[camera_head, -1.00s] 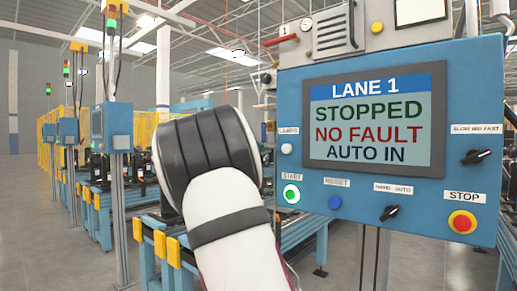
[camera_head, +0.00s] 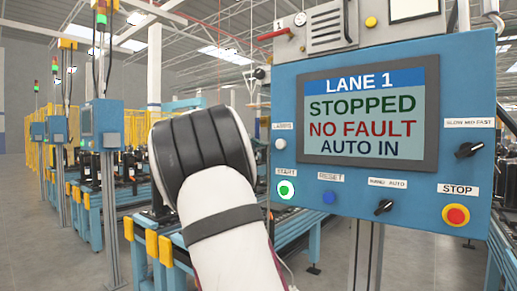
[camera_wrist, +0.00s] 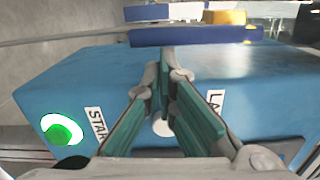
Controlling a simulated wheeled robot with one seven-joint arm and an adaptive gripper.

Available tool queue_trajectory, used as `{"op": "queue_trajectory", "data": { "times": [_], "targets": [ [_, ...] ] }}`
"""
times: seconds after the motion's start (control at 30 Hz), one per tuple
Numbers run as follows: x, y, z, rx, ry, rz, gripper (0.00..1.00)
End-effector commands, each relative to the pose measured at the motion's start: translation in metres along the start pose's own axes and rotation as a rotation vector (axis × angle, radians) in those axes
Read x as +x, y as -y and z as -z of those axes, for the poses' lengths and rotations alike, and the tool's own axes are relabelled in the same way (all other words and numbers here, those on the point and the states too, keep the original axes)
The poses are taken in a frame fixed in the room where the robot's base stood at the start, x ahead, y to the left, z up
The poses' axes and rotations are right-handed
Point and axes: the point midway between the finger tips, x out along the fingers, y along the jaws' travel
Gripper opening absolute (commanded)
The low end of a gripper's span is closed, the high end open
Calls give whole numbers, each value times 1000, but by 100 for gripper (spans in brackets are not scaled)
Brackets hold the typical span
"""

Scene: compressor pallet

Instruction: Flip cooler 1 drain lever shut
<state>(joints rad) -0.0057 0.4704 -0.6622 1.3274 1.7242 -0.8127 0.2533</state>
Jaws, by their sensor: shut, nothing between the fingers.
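A red lever (camera_head: 276,34) under a label "1" shows at the upper left of the grey box above the control panel in the head view. It lies close to horizontal, its left end slightly lower; I take it for the cooler 1 drain lever. I cannot make it out in the wrist view. My gripper (camera_wrist: 168,75) is shut and empty, its teal fingers in front of the blue panel face near the START label and a white button (camera_wrist: 163,127). In the head view my white and black arm stands left of the panel, and I cannot clearly make out the gripper.
The blue control panel (camera_head: 285,150) has a START button (camera_head: 286,190), a red STOP button (camera_head: 456,215) and knobs. Its screen (camera_head: 362,118) reads LANE 1 stopped, no fault. The slotted grey box (camera_head: 327,25) is above. Blue conveyors (camera_head: 140,240) stand behind my arm.

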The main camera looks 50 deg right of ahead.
Motion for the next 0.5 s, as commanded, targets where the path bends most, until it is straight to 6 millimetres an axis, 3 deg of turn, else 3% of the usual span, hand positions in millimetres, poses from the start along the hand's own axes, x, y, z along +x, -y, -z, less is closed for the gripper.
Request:
{"op": "queue_trajectory", "data": {
  "times": [0.5],
  "targets": [
    [1, -6, -11, 111, 1, 5, 0]
  ]
}}
